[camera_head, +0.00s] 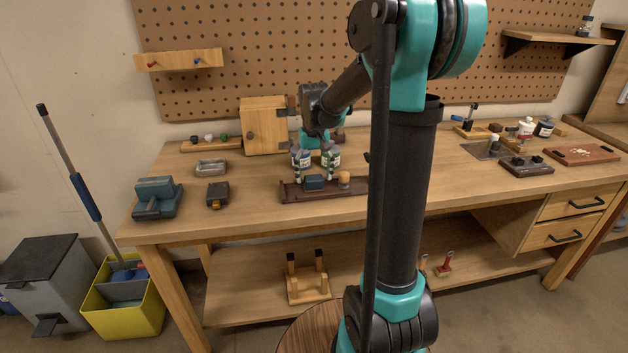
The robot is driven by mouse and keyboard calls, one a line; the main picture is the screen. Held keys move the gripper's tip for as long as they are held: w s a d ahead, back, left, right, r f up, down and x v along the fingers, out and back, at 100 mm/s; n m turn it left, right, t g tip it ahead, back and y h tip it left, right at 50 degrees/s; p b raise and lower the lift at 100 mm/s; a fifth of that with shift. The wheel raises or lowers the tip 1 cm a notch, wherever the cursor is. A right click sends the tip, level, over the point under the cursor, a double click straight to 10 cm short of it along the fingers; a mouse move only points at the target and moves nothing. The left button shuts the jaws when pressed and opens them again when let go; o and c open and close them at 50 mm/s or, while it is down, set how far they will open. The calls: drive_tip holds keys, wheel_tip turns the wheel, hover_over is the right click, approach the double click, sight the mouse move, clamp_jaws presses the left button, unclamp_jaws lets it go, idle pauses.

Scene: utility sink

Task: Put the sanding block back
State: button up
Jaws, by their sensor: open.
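My gripper (312,174) points down over a dark wooden tray (355,187) near the front middle of the bench, its fingers apart. Two other block-like things lie to the left: a grey one (211,167) and a dark one with a yellowish part (217,194). The label-like marks around the fingers are too small to read.
An orange-brown knob-like piece (344,180) stands in the tray right of the blue block. A wooden box (264,126) stands behind, left of my gripper. A blue-grey tool (157,198) is at the bench's left end. My arm hides the bench right of the tray.

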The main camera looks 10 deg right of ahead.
sight(314, 177)
wheel_tip(314, 177, up, 10)
drive_tip(key=s+d+f+t, duration=0.2)
drive_tip(key=s+f, duration=0.7)
drive_tip(key=s, duration=0.2)
drive_tip(key=s+d+f+t, duration=0.2)
drive_tip(key=s+f, duration=0.8)
drive_tip(key=s, duration=0.1)
drive_tip(key=shift+f, duration=0.2)
